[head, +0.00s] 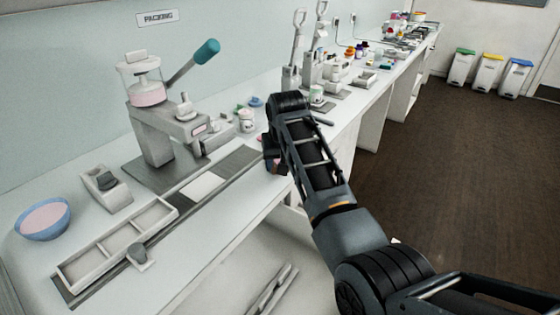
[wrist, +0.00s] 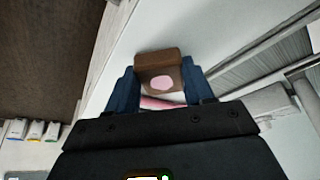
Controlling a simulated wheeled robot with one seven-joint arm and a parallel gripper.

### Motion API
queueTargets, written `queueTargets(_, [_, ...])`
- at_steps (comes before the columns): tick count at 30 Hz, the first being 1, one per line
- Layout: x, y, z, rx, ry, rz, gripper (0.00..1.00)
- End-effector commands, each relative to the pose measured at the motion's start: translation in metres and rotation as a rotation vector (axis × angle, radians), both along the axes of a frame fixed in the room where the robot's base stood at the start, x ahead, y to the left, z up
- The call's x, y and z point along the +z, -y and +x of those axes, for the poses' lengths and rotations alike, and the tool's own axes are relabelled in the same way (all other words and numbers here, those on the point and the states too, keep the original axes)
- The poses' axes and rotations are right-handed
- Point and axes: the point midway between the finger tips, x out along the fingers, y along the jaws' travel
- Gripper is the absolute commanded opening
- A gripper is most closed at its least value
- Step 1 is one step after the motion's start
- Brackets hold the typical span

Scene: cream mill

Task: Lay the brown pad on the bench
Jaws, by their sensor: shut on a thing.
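The brown pad (wrist: 172,64) is a small block with a pink patch on its face. It sits between the two blue fingers of my gripper (wrist: 160,84) in the wrist view, and they are shut on it. In the head view my gripper (head: 272,153) is at the bench's front edge, largely hidden behind my arm, and the pad is hard to make out there. The bench (head: 215,246) is long and pale. In the wrist view the bench top (wrist: 225,38) shows beyond the pad; I cannot tell whether they touch.
A filling machine (head: 160,130) with a teal-handled lever stands left of my gripper. A divided tray (head: 117,243), a pink-filled bowl (head: 43,219) and a white sheet (head: 201,186) are at the left. Bottles and tools crowd the far bench. The front strip by the edge is clear.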

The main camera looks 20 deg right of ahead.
Motion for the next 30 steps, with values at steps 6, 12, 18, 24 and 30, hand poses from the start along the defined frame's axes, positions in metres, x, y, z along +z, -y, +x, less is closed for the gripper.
queueTargets(6, [-0.002, 0.000, 0.000, 0.000, 0.000, 0.000, 0.57])
queueTargets(12, [-0.002, 0.000, 0.000, 0.000, 0.000, 0.000, 0.76])
queueTargets(18, [-0.002, 0.000, 0.000, 0.000, 0.000, 0.000, 0.77])
queueTargets(24, [0.007, 0.000, -0.002, 0.000, 0.001, 0.000, 0.77])
queueTargets(30, [0.041, -0.002, -0.015, 0.000, 0.005, 0.000, 0.77])
